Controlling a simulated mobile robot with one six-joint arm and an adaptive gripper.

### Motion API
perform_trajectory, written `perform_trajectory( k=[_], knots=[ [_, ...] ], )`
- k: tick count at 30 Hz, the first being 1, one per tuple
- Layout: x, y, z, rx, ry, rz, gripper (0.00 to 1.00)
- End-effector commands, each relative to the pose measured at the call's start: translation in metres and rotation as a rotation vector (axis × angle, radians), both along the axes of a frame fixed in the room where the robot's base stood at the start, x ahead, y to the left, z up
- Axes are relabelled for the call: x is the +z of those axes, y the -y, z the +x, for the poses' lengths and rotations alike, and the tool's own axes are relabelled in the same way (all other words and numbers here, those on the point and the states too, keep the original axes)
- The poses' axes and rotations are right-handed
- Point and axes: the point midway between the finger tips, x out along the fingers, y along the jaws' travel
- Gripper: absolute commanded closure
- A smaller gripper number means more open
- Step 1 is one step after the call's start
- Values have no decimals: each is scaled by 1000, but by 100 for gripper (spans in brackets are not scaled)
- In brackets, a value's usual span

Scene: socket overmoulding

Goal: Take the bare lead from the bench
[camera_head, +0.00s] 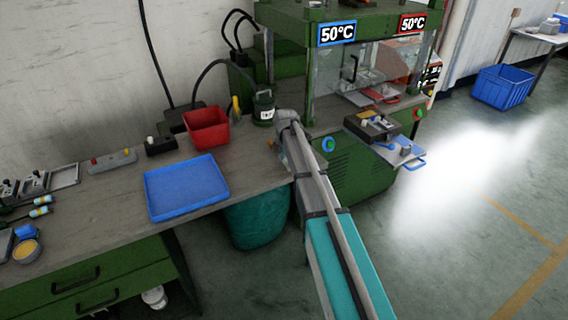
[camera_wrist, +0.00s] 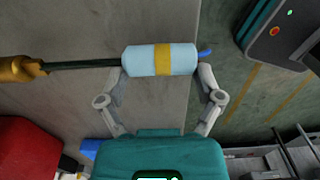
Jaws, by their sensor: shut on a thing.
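My gripper (camera_wrist: 160,84) is shut on a lead (camera_wrist: 140,61). The lead shows a pale blue cylindrical body with a yellow band, lying crosswise between the two fingers. A thin dark stem (camera_wrist: 82,64) runs left from it to a brass-coloured end (camera_wrist: 20,69), cut by the picture edge. A small blue tip (camera_wrist: 205,53) sticks out on the right. In the head view my gripper (camera_head: 283,150) is at the right end of the bench (camera_head: 110,210), beside the press; my own arm mostly hides it and the lead there.
Similar pale blue pieces (camera_head: 40,211) lie at the bench's left. A blue tray (camera_head: 187,186), a red bin (camera_head: 206,127) and a dark green canister (camera_head: 264,108) stand near my gripper. The green press (camera_head: 355,170) with small trays is close on the right. Open floor lies beyond.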

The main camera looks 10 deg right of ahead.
Motion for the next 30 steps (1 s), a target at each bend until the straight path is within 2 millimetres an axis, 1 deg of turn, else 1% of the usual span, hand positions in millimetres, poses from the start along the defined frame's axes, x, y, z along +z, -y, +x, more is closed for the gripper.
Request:
perform_trajectory(
  k=[1,3,19,21,24,30],
  knots=[
    [10,0,0,0,0,0,63],
    [17,0,0,0,0,0,63],
    [79,-5,-54,0,0,0,63],
    [84,-7,-73,0,0,0,63],
    [92,-9,-93,0,0,0,63],
    [104,-11,-121,-1,0,0,63]
  ],
)
